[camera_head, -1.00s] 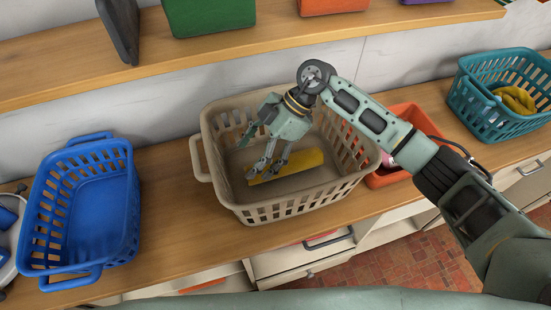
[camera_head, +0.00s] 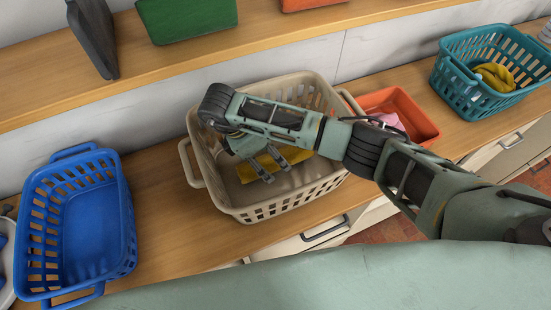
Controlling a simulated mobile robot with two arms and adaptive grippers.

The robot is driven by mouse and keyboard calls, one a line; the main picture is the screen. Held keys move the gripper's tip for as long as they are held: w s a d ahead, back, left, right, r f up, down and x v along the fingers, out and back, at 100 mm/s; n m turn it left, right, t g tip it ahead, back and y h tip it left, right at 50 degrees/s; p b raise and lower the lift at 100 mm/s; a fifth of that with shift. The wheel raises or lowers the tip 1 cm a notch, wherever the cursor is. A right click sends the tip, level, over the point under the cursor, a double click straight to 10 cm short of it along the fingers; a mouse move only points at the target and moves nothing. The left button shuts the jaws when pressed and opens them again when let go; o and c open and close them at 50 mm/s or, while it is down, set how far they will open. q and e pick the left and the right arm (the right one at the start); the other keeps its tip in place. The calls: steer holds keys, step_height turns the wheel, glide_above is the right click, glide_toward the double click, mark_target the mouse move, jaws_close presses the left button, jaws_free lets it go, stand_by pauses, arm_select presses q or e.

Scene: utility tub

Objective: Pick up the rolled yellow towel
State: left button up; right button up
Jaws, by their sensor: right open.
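The rolled yellow towel (camera_head: 246,174) lies on the floor of the beige basket (camera_head: 262,211). My right gripper (camera_head: 276,170) is inside the basket, over the towel, with its fingers apart and pointing down toward the front. The gripper and its wrist hide the middle of the towel. I cannot tell whether the fingers touch it. My left gripper is not in view.
An empty blue basket (camera_head: 88,160) stands to the left. Behind my right arm, an orange bin (camera_head: 423,127) holds something pink. A teal basket (camera_head: 452,91) at the right holds a crumpled yellow cloth (camera_head: 495,75). A shelf (camera_head: 200,50) runs behind.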

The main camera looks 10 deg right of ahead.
steer(key=shift+d+f, duration=0.3)
steer(key=shift+f, duration=0.35)
steer(key=shift+c, duration=0.5)
steer(key=c, duration=1.4)
